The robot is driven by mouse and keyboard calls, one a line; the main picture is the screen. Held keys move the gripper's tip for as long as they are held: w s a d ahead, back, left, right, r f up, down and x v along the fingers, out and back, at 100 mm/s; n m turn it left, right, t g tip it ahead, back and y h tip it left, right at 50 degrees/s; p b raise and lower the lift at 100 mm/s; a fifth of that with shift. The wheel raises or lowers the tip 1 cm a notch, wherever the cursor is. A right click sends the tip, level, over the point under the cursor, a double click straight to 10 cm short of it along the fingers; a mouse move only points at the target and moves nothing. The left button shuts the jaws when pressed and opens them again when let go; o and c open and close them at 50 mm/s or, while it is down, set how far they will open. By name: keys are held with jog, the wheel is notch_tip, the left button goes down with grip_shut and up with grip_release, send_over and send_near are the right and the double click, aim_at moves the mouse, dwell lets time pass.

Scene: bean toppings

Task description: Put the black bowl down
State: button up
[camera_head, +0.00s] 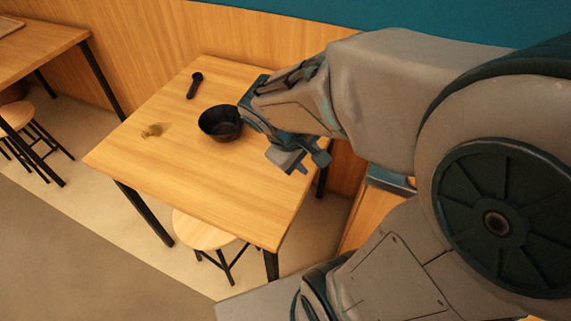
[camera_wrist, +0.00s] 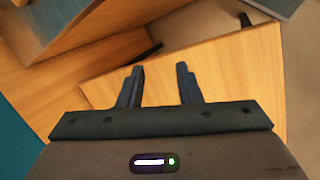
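The black bowl (camera_head: 220,123) stands upright on the wooden table (camera_head: 190,185), right of the middle of its far half. In the head view my gripper (camera_head: 303,166) is to the right of the bowl, near the table's right edge and above it, apart from the bowl. In the wrist view the two dark fingers of my gripper (camera_wrist: 159,85) are spread apart with nothing between them. The bowl does not show in the wrist view. My arm comes close to the bowl's right side in the head view.
A black scoop or spoon (camera_head: 195,85) lies on the table behind the bowl. A small brownish pile (camera_head: 153,131) lies to the left. A stool (camera_head: 203,232) stands under the near edge. Another table (camera_head: 35,45) is at the far left. The table's front is clear.

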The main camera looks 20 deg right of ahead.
jog(key=s+a+r+m+y, duration=0.3)
jog(key=a+m+y, duration=0.1)
jog(key=a+y, duration=0.1)
jog(key=shift+s+a+m+t, duration=0.3)
jog(key=shift+a+m+t, duration=0.1)
jog(key=shift+a, duration=0.05)
